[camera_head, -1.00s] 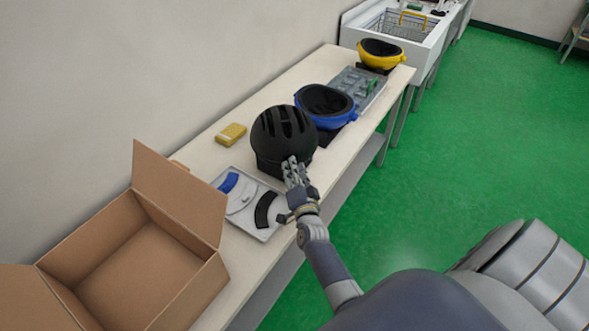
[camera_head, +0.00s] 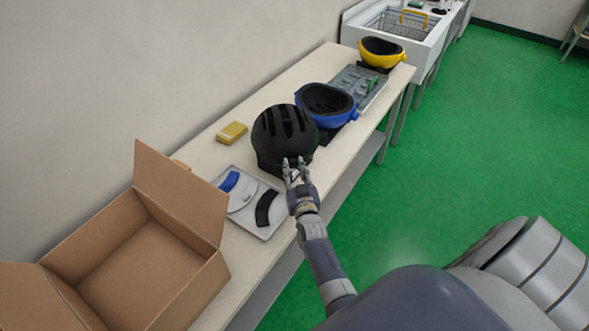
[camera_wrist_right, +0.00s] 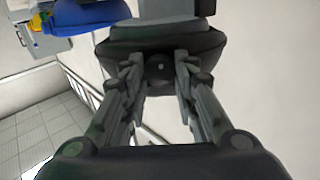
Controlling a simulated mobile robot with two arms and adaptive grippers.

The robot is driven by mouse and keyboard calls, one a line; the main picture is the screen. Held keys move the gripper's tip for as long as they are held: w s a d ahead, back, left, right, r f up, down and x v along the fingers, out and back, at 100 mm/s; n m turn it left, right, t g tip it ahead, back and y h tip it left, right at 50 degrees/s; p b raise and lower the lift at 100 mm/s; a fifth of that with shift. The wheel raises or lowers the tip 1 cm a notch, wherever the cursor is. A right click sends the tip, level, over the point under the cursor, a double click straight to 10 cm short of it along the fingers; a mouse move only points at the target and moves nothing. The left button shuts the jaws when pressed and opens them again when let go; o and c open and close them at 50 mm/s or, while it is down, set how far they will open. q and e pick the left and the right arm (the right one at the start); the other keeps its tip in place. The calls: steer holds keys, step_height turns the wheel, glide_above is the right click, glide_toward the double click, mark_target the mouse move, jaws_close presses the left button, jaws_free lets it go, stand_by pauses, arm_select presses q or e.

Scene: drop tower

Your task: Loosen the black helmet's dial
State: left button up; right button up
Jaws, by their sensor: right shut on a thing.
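The black helmet (camera_head: 284,134) rests dome up on a dark stand on the table. Its dark rear shows at the top of the right wrist view (camera_wrist_right: 160,45). A small round black dial (camera_wrist_right: 160,69) sits in the middle of that rear. My right gripper (camera_head: 295,168) is at the near side of the helmet, its fingers pointing at it. In the right wrist view my right gripper (camera_wrist_right: 159,76) has its two fingers on either side of the dial, shut on it. My left gripper is not in view.
A tray (camera_head: 262,235) with curved blue, white and black pads lies left of the helmet. An open cardboard box (camera_head: 190,245) is at the near left. A yellow block (camera_head: 231,133) lies behind. The blue helmet (camera_head: 345,119) and yellow helmet (camera_head: 392,62) stand farther right.

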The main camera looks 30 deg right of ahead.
steer(key=shift+r+n, duration=0.1)
steer(key=shift+n, duration=0.6)
steer(key=o, duration=1.1)
step_height(320, 180, up, 10)
steer(key=shift+f, duration=0.1)
stand_by(0.4)
